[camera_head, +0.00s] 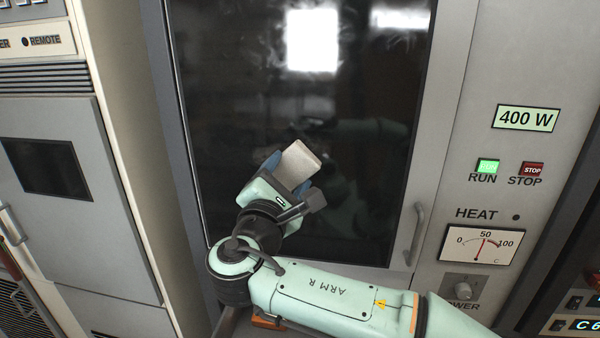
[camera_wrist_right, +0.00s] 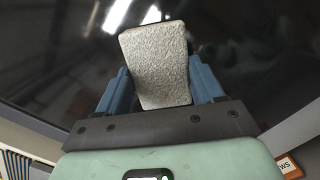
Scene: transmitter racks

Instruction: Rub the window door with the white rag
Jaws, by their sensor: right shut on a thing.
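The window door (camera_head: 360,210) is a dark glossy pane in a grey frame, filling the middle of the head view. Whitish smears and bright reflections show on its upper part. My right gripper (camera_head: 287,172) is in front of the lower middle of the pane. It is shut on the white rag (camera_head: 301,161), a pale, block-like textured piece. In the right wrist view the rag (camera_wrist_right: 157,65) sits between the two blue fingers and sticks out past their tips towards the dark pane (camera_wrist_right: 250,60). I cannot tell whether the rag touches the glass. My left gripper is not in view.
A door handle (camera_head: 416,233) stands out at the pane's lower right. The right panel holds a green RUN button (camera_head: 487,166), a red STOP button (camera_head: 532,169), a heat gauge (camera_head: 481,245) and a power knob (camera_head: 463,283). A grey cabinet (camera_head: 75,230) stands at left.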

